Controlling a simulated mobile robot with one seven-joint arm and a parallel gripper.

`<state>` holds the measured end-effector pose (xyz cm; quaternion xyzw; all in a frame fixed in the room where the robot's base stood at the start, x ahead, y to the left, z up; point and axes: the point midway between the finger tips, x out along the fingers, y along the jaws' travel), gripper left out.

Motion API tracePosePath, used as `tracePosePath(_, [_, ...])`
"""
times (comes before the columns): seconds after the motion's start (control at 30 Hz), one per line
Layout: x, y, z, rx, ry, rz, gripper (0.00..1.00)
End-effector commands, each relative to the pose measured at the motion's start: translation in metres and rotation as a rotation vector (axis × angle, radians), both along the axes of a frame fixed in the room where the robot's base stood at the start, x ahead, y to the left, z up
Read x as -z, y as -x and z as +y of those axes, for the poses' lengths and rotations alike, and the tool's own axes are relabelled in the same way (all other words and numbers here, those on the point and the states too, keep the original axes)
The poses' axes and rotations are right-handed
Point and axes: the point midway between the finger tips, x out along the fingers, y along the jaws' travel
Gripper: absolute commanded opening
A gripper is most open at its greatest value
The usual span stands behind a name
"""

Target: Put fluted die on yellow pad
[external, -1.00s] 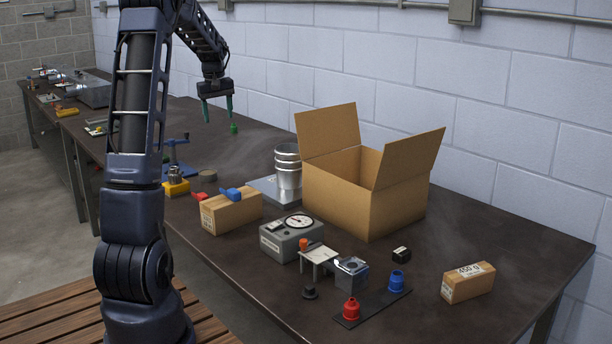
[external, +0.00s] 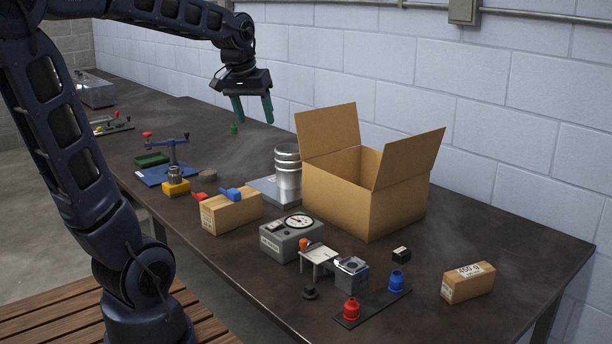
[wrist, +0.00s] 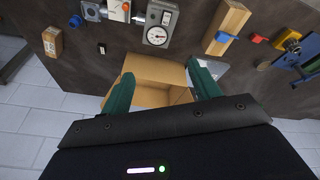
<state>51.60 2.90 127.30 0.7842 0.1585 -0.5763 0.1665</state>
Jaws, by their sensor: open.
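A yellow pad-like block (external: 176,188) stands on the bench at left of centre, also at the right of the wrist view (wrist: 289,41). A grey ribbed metal piece (external: 174,173), which looks like the fluted die, sits upright on top of it. I cannot tell its exact shape at this size. My gripper (external: 254,110) is open and empty, with green fingers pointing down. It hangs above the back of the bench, beyond the block and to its right. In the wrist view its fingers (wrist: 160,80) spread in front of the cardboard box.
A blue-based press (external: 168,165) is just behind the yellow block. A small green piece (external: 234,129) lies behind.

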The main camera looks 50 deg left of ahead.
Motion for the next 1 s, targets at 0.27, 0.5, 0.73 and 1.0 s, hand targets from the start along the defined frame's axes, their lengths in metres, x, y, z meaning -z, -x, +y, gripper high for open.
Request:
tracePosePath(0.27, [0.017,0.072,-0.068,0.239,-0.051,-0.052,0.62])
tracePosePath(0.5, [0.040,0.121,-0.100,0.399,-0.089,-0.085,0.62])
tracePosePath(0.73, [0.049,0.137,-0.108,0.453,-0.103,-0.095,0.62])
tracePosePath(1.0, [0.050,0.137,-0.108,0.453,-0.103,-0.095,0.62])
